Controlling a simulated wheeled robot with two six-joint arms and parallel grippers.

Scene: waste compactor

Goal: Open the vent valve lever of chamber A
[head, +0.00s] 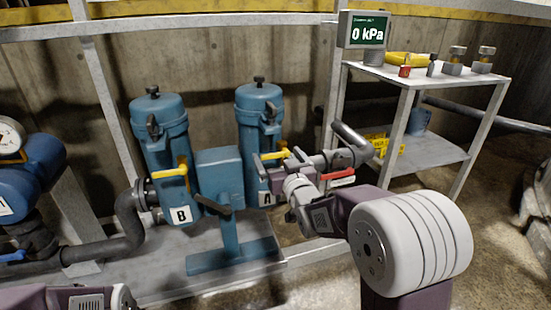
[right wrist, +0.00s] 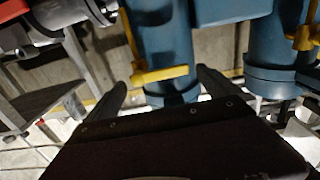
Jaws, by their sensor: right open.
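Chamber A (head: 260,106) is the right one of two blue upright cylinders, with an A label low on its front. Its yellow vent valve lever (head: 275,155) is partly hidden behind my right gripper (head: 271,167) in the head view. In the right wrist view the yellow lever (right wrist: 160,74) lies crosswise between the two dark fingers of the right gripper (right wrist: 162,84). The fingers are open and apart, with a gap on each side of the lever. I cannot tell whether they touch it. My left gripper is out of view.
Chamber B (head: 160,118) stands left with its own yellow lever (head: 171,173). A blue box on a stand (head: 221,175) is between the chambers. A red handle (head: 341,174) and grey pipe (head: 350,143) are close right of my gripper. The display (head: 364,32) reads 0 kPa above a shelf (head: 430,72).

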